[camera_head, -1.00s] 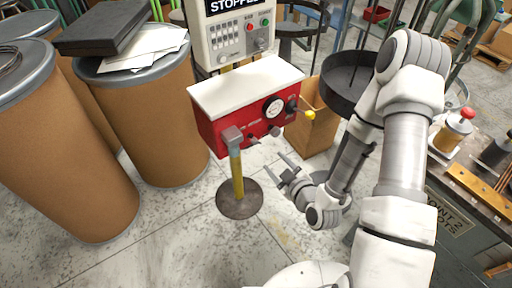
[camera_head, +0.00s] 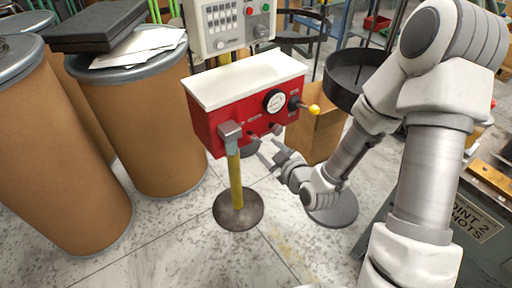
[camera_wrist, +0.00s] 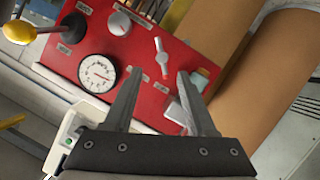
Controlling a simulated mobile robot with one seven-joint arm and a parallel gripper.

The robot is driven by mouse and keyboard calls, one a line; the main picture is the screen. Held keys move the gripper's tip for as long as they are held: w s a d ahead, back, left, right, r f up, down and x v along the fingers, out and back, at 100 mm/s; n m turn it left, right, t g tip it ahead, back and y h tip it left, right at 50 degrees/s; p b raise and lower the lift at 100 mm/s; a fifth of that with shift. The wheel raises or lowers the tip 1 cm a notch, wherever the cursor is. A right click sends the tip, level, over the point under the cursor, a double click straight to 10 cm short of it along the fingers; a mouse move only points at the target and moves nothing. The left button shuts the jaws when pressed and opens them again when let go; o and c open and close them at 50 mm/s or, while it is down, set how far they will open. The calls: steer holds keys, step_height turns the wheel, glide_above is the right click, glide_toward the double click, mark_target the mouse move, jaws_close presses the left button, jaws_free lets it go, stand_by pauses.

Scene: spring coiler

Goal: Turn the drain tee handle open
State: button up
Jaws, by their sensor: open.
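The tee handle (camera_wrist: 162,58) is a small silver bar on the red panel (camera_wrist: 145,80). In the wrist view it lies just beyond the gap between my fingertips, nearly in line with the fingers. In the head view a small grey fitting (camera_head: 253,137) low on the red box's front looks like the same handle, close to my fingertips. My gripper (camera_wrist: 160,72) is open and empty, pointing at the panel; it also shows in the head view (camera_head: 268,149). I cannot tell whether a finger touches the handle.
A round gauge (camera_wrist: 97,72), a silver knob (camera_wrist: 119,23) and a yellow-tipped lever (camera_wrist: 20,31) are on the same panel. Brown drums (camera_head: 140,120) stand left, a cardboard box (camera_head: 318,132) behind.

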mark_target(256, 141)
steer(key=shift+w+a+f+b, duration=0.15)
steer(key=shift+f+b, duration=0.3)
steer(key=shift+b, duration=1.35)
steer(key=b+x, duration=0.1)
steer(key=x, duration=0.7)
steer(key=shift+w+a+r, duration=0.1)
steer(key=shift+w+a, duration=0.1)
jaws_close()
